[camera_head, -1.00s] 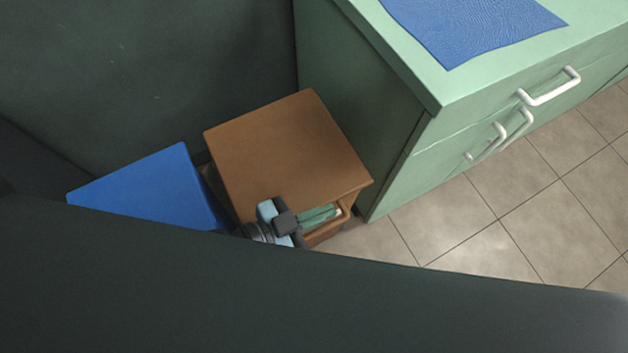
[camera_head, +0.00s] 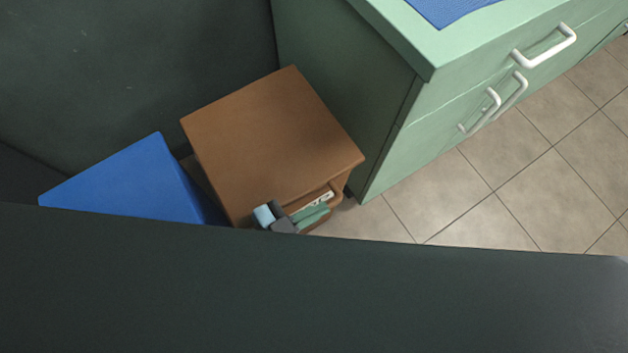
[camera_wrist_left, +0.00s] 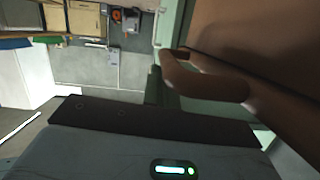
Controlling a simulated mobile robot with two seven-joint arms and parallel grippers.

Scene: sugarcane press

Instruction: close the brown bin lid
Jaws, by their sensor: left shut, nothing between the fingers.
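The brown bin lid (camera_head: 270,135) is a flat panel on top of the brown bin (camera_head: 338,203), beside the green cabinet. A gap below the lid's front edge shows teal and white contents (camera_head: 312,206), so the lid looks not fully down. My left gripper (camera_head: 275,216) is shut and empty at the lid's front edge, near its left corner; I cannot tell whether it touches. In the left wrist view, a large brown surface (camera_wrist_left: 255,40) and a rounded brown bar (camera_wrist_left: 200,82) are close on the right. My right gripper is in neither view.
A blue bin (camera_head: 130,185) stands just left of the brown one. The green cabinet (camera_head: 340,90) with white handles stands close on the right. Tiled floor (camera_head: 480,205) is clear at the right. A dark shape hides the head view's lower part.

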